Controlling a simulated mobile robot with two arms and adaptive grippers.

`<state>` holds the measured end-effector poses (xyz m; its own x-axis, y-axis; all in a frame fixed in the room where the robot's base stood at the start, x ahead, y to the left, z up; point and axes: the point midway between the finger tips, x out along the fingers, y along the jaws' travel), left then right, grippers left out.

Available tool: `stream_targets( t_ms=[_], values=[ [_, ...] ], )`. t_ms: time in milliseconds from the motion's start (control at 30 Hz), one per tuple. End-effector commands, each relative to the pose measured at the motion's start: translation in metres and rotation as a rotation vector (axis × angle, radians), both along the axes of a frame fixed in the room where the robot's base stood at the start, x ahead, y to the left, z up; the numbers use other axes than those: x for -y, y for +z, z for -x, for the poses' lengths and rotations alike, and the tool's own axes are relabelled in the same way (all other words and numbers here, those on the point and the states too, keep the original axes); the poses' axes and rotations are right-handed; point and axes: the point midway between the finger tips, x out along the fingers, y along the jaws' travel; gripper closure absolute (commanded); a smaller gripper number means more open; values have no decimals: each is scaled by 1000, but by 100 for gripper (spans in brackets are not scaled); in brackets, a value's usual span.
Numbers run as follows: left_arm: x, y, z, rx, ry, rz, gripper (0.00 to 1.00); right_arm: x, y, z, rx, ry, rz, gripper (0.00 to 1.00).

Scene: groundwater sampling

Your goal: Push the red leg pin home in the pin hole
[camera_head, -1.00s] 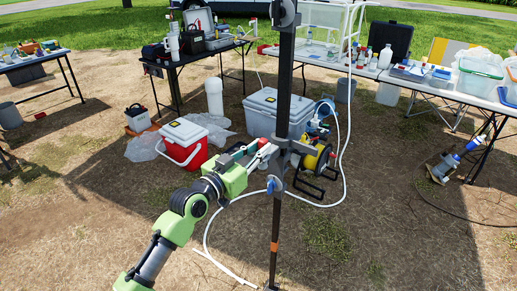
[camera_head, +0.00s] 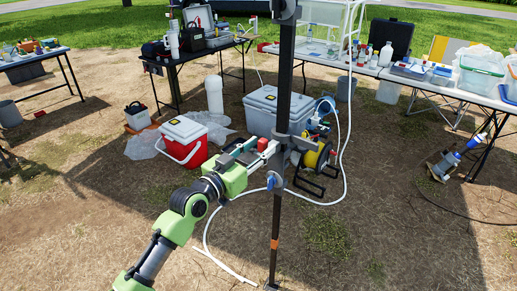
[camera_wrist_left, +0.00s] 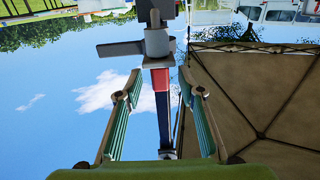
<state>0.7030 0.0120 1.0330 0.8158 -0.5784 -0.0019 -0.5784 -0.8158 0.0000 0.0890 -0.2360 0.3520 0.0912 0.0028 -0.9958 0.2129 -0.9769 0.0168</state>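The red leg pin (camera_head: 262,145) shows as a small red block beside the grey bracket on the dark upright post (camera_head: 277,215). In the left wrist view the red pin (camera_wrist_left: 160,79) lies in line with the middle of the gap between my fingers, against the grey fitting (camera_wrist_left: 157,46). My left gripper (camera_head: 252,150) is open, its teal finger pads spread apart and facing the post. In the left wrist view the open fingers (camera_wrist_left: 160,90) show no contact with the pin. The pin hole is hidden. My right gripper is not in view.
A blue knob (camera_head: 272,184) sits on the post below the bracket. A white hose (camera_head: 343,150) loops around the post. Behind stand a red cooler (camera_head: 182,147), a grey cooler (camera_head: 262,108) and a yellow reel (camera_head: 318,157). Open dirt lies in front.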

Motion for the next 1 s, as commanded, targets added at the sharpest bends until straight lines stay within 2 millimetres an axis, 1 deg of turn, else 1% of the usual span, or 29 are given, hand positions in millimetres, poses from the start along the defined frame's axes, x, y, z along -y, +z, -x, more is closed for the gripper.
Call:
stream_targets(
  t_ms=[133,233,367,500,700,833,1000],
  values=[
    [-2,-1,3,-1,0,-1,64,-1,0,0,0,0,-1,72],
    [-8,-1,10,-1,1,-1,64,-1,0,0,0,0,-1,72],
    [-20,-1,28,-1,0,-2,64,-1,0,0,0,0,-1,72],
    [-36,-1,52,-2,0,-3,64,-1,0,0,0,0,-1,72],
    [-58,-2,81,-2,0,-3,64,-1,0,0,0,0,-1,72],
    [-66,0,93,0,1,-1,64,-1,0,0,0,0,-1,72],
    [-70,0,98,-1,0,-1,64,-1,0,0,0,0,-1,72]
  ],
)
